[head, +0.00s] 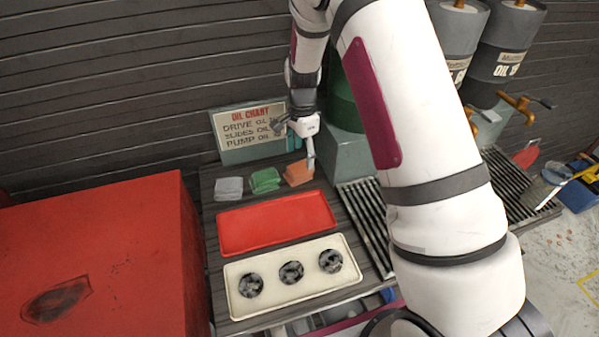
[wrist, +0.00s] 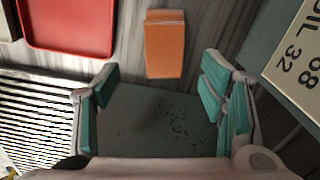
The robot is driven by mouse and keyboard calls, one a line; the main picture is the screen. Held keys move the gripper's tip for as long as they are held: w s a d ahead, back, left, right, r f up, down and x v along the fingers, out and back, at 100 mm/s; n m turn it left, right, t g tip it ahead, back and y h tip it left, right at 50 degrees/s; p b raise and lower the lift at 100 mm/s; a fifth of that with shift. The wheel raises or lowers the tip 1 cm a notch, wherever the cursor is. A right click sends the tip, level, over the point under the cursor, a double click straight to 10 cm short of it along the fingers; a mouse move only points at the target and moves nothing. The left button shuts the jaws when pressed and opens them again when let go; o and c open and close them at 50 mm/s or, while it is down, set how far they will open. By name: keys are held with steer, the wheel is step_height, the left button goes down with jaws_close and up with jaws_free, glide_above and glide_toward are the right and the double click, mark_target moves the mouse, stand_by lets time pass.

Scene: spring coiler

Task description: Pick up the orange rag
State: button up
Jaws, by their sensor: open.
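The orange rag (head: 298,173) is a folded block on the dark wooden table, at the right end of a row of rags. In the wrist view the orange rag (wrist: 165,44) lies ahead of the fingertips, near the top middle. My gripper (head: 296,136) is above and just behind the rag in the head view. In the wrist view its teal-padded fingers (wrist: 160,78) are spread wide with nothing between them. The rag is apart from the fingers.
A green rag (head: 265,180) and a grey rag (head: 229,188) lie left of the orange one. A red tray (head: 277,222) and a cream tray (head: 240,304) with dark round parts are nearer. An oil chart sign (head: 232,156) stands behind; a slotted grate (head: 366,215) is at right.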

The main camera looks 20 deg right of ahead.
mark_target(299, 167)
steer(key=shift+w+a+f+p, duration=0.15)
steer(key=shift+f+p, duration=0.1)
steer(key=shift+f, duration=1.5)
steer(key=shift+w+a+f+p, duration=0.15)
steer(key=shift+f+p, duration=0.1)
steer(key=shift+f, duration=1.5)
steer(key=c, duration=1)
